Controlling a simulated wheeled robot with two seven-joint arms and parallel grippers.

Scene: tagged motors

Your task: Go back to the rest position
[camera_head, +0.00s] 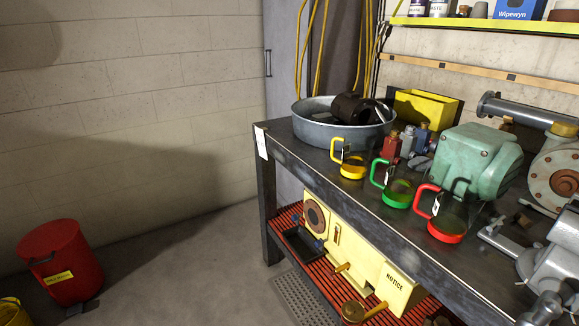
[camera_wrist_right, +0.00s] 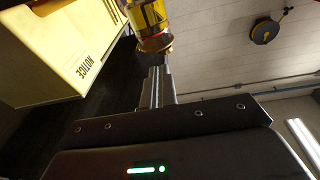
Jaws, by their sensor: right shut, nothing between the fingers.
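My right gripper (camera_wrist_right: 156,85) shows in the right wrist view, its narrow metal fingers together with nothing between them. A yellow and red object (camera_wrist_right: 148,18) is just beyond the fingertips; I cannot tell whether they touch. A cream box marked NOTICE (camera_wrist_right: 60,50) is to its left. In the head view this box (camera_head: 355,258) stands on the red slatted lower shelf (camera_head: 308,267). My right gripper cannot be made out in the head view. My left gripper is in neither view.
The workbench (camera_head: 370,215) holds a metal basin (camera_head: 318,128) with a dark motor (camera_head: 352,107), yellow, green and red-handled jugs (camera_head: 445,222), and a green motor housing (camera_head: 468,158). A red bin (camera_head: 62,262) stands left. The floor (camera_head: 190,262) between is clear.

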